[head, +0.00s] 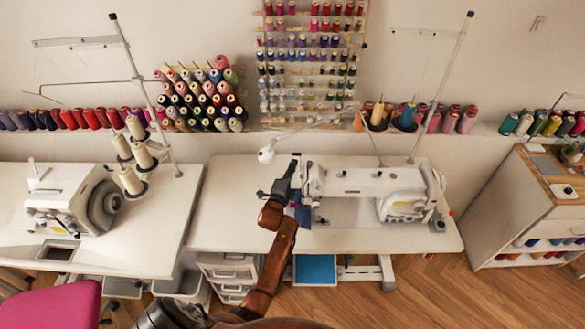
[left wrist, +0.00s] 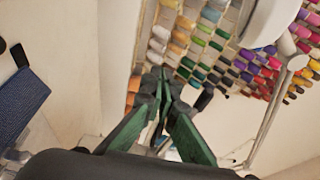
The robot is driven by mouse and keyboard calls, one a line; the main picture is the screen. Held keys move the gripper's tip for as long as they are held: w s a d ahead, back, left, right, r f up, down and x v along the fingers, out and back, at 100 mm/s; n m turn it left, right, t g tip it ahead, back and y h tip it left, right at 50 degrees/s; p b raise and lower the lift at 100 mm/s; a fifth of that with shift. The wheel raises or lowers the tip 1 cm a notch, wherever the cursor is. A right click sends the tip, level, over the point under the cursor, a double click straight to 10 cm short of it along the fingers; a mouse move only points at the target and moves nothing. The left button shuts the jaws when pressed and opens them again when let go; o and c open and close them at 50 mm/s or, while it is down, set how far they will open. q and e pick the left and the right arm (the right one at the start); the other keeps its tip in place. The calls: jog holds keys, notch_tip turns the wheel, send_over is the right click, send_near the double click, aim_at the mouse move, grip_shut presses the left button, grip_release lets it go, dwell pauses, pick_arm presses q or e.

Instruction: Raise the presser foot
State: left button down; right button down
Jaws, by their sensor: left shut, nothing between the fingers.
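The white sewing machine (head: 365,181) stands on the middle table, its needle end at the left. My left gripper (head: 294,166) is at that end, close beside the machine head; I cannot tell if it touches. In the left wrist view its green-padded fingers (left wrist: 163,78) meet at the tips, shut and empty. A blue cloth (head: 303,214) lies below the needle end; a blue woven patch shows in the left wrist view (left wrist: 20,103). The presser foot and its lever cannot be made out, with my gripper and arm partly in front. My right gripper is not in view.
A white lamp (head: 266,156) on a thin arm stands just behind my left gripper. Thread spools (head: 200,99) fill the wall rack behind. A second machine (head: 72,198) stands on the left table. The middle table's front left top (head: 225,225) is clear.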

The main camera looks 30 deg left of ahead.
pick_arm(q)
jog(key=shift+f, duration=0.15)
jog(key=s+d+f+p, duration=0.1)
jog(key=s+d+f, duration=0.1)
jog(key=s, duration=0.4)
jog(key=shift+d+f, duration=0.4)
jog(key=shift+d, duration=0.45)
jog(key=shift+f, duration=0.1)
